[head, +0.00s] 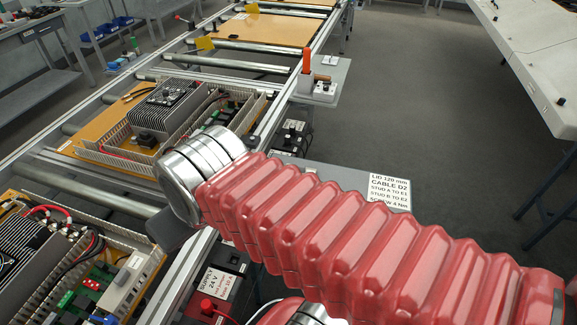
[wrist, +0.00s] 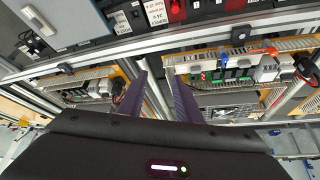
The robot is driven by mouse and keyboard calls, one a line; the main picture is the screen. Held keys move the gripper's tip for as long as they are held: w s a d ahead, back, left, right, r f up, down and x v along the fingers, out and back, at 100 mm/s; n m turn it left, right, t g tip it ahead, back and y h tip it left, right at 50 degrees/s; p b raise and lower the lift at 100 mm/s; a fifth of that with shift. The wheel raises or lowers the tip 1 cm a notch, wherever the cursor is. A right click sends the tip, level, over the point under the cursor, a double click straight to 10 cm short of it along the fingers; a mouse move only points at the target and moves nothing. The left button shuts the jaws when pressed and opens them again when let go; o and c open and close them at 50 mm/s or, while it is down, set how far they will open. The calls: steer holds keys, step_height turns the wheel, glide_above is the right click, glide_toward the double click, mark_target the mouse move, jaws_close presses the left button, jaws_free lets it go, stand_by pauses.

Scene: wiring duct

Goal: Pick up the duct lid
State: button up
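I cannot make out the duct lid for certain in either view. Slotted wiring duct (head: 112,160) edges the board with the large finned unit; more duct shows in the wrist view (wrist: 290,45). My gripper (wrist: 160,78) is open, its two purple fingers apart with nothing seen between them. The fingers point toward the rail and boards.
Metal conveyor rails (head: 290,75) run along the boards. A supply box (head: 215,285) marked 24 V stands below my arm. A small side shelf (head: 325,85) carries an orange-handled item. A white table (head: 530,50) is at far right, with open floor before it.

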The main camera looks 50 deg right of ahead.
steer(key=shift+w, duration=0.45)
steer(key=shift+d, duration=0.1)
steer(key=shift+o, duration=0.5)
